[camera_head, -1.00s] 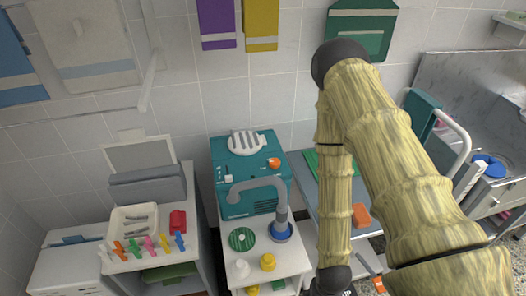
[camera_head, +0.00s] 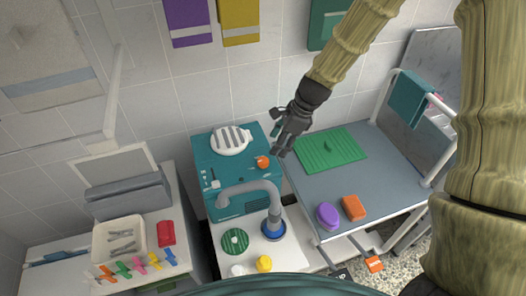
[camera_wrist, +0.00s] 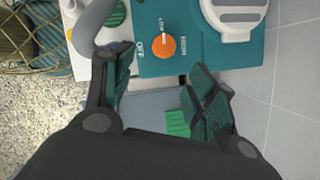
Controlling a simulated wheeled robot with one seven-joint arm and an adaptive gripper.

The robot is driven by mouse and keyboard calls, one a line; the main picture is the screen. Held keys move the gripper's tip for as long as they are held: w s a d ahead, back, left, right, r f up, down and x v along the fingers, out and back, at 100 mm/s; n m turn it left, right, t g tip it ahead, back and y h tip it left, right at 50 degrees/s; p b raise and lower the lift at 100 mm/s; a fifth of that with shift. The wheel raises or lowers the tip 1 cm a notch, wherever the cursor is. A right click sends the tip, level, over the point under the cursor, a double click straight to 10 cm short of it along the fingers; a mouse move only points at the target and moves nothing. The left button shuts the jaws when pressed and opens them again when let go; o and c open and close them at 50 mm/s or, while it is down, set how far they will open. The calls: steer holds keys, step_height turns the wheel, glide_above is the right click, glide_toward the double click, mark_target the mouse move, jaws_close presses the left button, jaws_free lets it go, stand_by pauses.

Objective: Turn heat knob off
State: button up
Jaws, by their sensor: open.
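The heat knob (camera_head: 262,162) is a round orange dial on the right front of the teal dryer unit (camera_head: 205,160). In the wrist view the knob (camera_wrist: 164,45) sits among the labels OFF, LOW and HIGH. A white mark on it appears to point towards LOW. My gripper (camera_head: 281,143) is just right of the knob in the head view, above the gap between the unit and the grey table. In the wrist view my open gripper (camera_wrist: 160,63) has one finger on each side of the knob, apparently apart from it. Nothing is held.
A curved grey pipe (camera_head: 250,186) rises in front of the unit, left of my gripper in the wrist view. The grey table (camera_head: 335,190) at right bears a green mat (camera_head: 330,151), a purple puck (camera_head: 327,215) and an orange block (camera_head: 353,207).

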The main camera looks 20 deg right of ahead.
mark_target(264, 160)
steer(key=shift+w+a+p+x, duration=0.15)
steer(key=shift+p+x, duration=0.6)
steer(key=shift+x, duration=1.8)
steer(key=shift+w+a+p+x, duration=0.15)
steer(key=shift+p+x, duration=0.6)
steer(key=shift+x, duration=1.8)
steer(key=shift+r, duration=0.15)
steer(key=c, duration=1)
